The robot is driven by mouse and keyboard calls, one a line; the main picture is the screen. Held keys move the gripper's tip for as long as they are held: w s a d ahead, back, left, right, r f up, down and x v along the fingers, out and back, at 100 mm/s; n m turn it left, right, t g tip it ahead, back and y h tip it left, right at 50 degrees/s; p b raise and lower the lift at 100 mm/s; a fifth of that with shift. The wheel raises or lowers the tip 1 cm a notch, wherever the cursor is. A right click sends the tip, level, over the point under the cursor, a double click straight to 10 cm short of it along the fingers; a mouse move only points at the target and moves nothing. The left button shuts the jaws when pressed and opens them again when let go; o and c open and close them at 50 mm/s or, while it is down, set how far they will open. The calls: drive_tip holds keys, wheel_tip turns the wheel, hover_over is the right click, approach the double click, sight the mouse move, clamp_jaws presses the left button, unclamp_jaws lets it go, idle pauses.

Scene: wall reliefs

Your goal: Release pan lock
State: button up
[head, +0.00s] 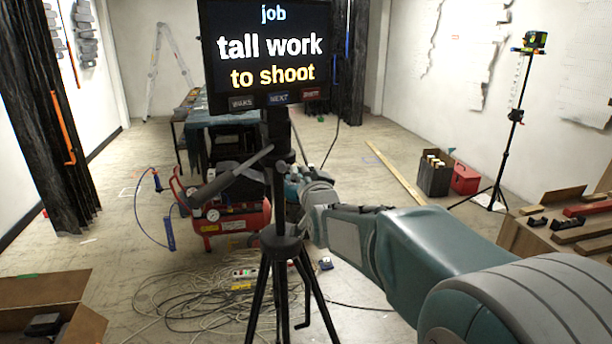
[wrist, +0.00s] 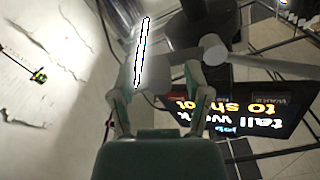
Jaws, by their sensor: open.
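A black tripod (head: 283,240) carries a screen (head: 266,55) with lit text, and a grey pan handle (head: 232,175) sticks out to the left from its head (head: 280,140). My gripper (head: 293,186) is close to the tripod's column, just below the head. In the wrist view my gripper (wrist: 160,74) is open, with its fingers apart near grey tripod parts. A bright white strip with a dark outline (wrist: 142,52) shows beyond the fingertips. The screen (wrist: 245,108) is upside down there. I cannot tell which part is the pan lock, or whether the fingers touch anything.
A red compressor (head: 228,215) stands behind the tripod at left. Tangled cables (head: 205,300) and a power strip (head: 245,274) lie around the legs. A cardboard box (head: 45,305) is at front left. A laser tripod (head: 508,140) and a wood-laden crate (head: 560,235) are at right.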

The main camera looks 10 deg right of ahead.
clamp_jaws()
drive_tip(key=shift+d+r+n, duration=0.1)
drive_tip(key=shift+r+n, duration=0.5)
drive_tip(key=shift+n, duration=0.7)
unclamp_jaws()
drive_tip(key=s, duration=1.2)
drive_tip(key=shift+f, duration=0.1)
drive_tip(key=s+f+n+g, duration=0.1)
drive_tip(key=s+f+g, duration=0.5)
drive_tip(key=s, duration=0.6)
drive_tip(key=s+f+n+g, duration=0.1)
drive_tip(key=s+f+g, duration=0.5)
drive_tip(key=s, duration=0.6)
drive_tip(key=shift+f, duration=0.5)
